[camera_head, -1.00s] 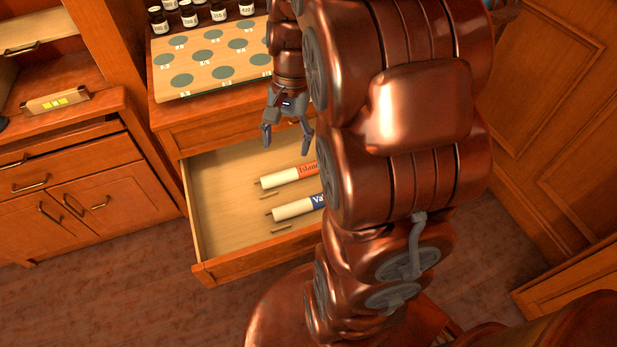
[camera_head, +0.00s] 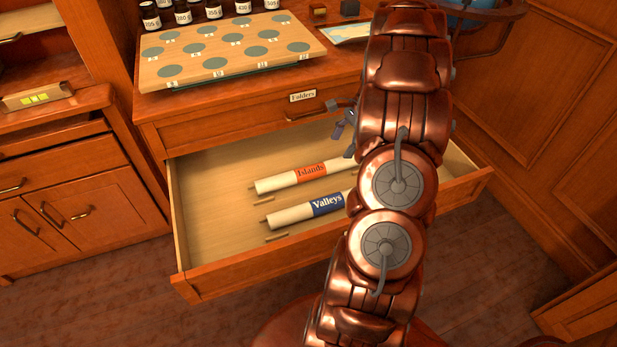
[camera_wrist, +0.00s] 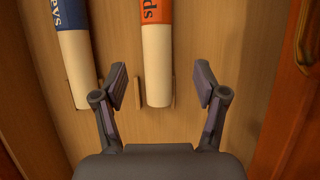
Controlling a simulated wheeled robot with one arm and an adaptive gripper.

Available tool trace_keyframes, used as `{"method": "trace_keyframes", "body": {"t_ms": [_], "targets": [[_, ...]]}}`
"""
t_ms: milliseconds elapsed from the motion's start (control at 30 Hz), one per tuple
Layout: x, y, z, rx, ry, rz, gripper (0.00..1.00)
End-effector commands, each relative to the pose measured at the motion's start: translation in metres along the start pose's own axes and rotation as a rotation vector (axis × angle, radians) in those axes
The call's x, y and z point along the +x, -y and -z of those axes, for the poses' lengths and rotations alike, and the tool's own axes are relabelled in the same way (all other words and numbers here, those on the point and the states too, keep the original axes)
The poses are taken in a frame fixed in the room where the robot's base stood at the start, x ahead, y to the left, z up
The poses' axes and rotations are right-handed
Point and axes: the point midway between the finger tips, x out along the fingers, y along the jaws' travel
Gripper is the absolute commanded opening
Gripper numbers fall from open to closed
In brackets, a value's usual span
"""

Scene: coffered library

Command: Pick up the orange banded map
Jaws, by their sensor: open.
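The orange banded map is a cream roll with an orange band reading "Islands" (camera_head: 311,172). It lies in the open drawer (camera_head: 205,215), behind a cream roll with a blue band reading "Valleys" (camera_head: 325,204). In the wrist view the orange banded map (camera_wrist: 157,62) runs up from between the fingertips, and the blue banded roll (camera_wrist: 76,62) lies to its left. My gripper (camera_wrist: 160,86) is open, with one finger on each side of the orange map's end and space on both sides. In the head view my arm hides part of my gripper (camera_head: 346,130) and the rolls' right ends.
Small wooden pegs (camera_head: 277,237) stick up from the drawer floor near the rolls. The cabinet top above holds a wooden board with green circles (camera_head: 235,50) and several labelled bottles (camera_head: 182,14). The drawer's left part is bare.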

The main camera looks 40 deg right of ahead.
Motion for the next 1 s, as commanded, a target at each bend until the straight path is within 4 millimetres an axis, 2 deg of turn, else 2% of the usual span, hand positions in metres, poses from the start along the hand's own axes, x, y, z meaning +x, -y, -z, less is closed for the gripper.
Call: {"method": "trace_keyframes", "body": {"t_ms": [200,433,700,1000], "targets": [[0.021,-0.002,0.000,0.004,0.005,-0.004,0.72],[0.036,-0.002,0.001,0.003,0.001,-0.002,0.72],[0.072,-0.003,0.001,0.002,0.002,-0.003,0.72],[0.077,-0.003,0.001,0.002,0.000,-0.001,0.71]]}}
